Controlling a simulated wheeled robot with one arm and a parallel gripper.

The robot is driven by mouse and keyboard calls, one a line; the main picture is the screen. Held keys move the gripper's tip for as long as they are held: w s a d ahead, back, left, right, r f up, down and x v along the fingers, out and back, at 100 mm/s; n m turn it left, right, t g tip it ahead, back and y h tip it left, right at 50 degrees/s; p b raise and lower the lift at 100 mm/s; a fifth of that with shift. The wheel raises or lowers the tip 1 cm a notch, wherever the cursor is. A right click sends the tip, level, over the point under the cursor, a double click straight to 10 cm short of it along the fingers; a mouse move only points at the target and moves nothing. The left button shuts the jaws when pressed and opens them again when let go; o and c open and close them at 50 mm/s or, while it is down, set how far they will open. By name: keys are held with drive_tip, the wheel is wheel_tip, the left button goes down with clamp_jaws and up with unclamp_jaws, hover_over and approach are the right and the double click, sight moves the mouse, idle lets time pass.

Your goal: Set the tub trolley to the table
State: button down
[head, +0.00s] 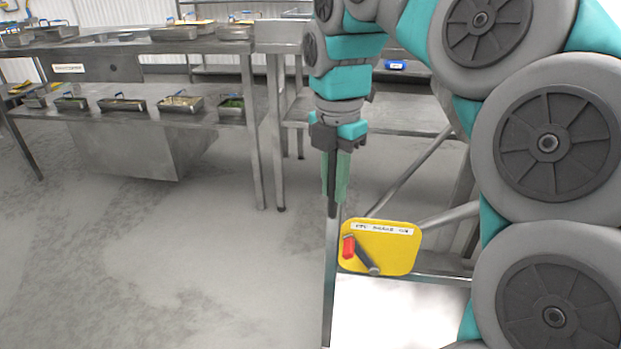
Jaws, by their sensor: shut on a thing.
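My gripper (336,192) points down with its green fingers closed at the top of an upright metal post. The post (331,270) appears to be part of the tub trolley's frame. The trolley (430,278) stands at the lower right, with a metal rim and a white surface or content below it. A yellow plate (395,250) with a label, a red piece and a dark lever sits beside the post. My arm hides much of the trolley's right side. The steel table (158,47) stands at the back left, apart from the trolley.
The table's lower shelf (85,117) carries several small food trays (181,103). A second steel table (390,113) stands behind my gripper. The grey floor (150,260) on the left and in front of the table is clear.

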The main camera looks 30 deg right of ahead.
drive_tip(key=shift+s+d, duration=0.1)
idle(0.3)
drive_tip(key=c, duration=0.8)
unclamp_jaws()
drive_tip(key=shift+d, duration=0.1)
drive_tip(key=shift+r+p, duration=0.8)
drive_tip(key=shift+r, duration=3.05)
